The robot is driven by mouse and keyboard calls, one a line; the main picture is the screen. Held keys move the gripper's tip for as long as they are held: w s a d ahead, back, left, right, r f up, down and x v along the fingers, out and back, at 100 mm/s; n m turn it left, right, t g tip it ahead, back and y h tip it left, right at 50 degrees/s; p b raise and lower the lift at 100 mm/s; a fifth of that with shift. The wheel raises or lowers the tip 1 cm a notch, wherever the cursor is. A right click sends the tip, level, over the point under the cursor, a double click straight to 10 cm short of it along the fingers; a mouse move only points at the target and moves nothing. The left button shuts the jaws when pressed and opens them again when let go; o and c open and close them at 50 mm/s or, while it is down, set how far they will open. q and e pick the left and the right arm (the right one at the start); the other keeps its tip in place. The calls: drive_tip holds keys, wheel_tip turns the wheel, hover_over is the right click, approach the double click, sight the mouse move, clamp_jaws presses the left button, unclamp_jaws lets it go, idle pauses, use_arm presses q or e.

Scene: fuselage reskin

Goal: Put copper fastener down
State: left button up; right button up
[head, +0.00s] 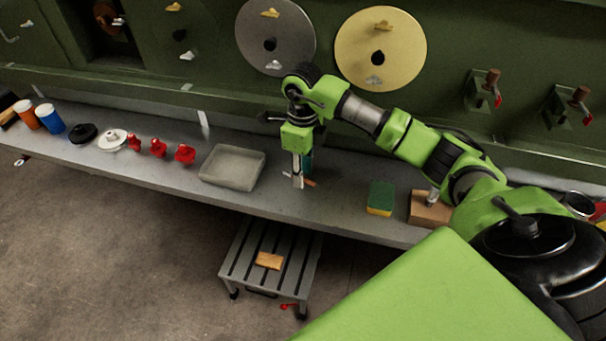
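My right gripper (298,184) points down over the grey shelf, between the grey tray and the sponge. Its pale fingers look close together, but the gap between them is too small to make out. A small copper-coloured piece (310,183), likely the copper fastener, shows right beside the fingertips, at or just above the shelf surface. I cannot tell whether the fingers touch it. A teal item (307,162) stands just behind the fingers, partly hidden. My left gripper is not in view.
The shelf (340,208) also holds a shallow grey tray (232,167), a green-yellow sponge (380,198), a wooden block (430,208) and several red items (158,147). A slatted step stool (250,245) stands below. Round discs (380,50) hang on the green wall.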

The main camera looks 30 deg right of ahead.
drive_tip(key=shift+f, duration=0.55)
clamp_jaws()
drive_tip(key=shift+w+r, duration=0.1)
drive_tip(key=shift+r, duration=0.1)
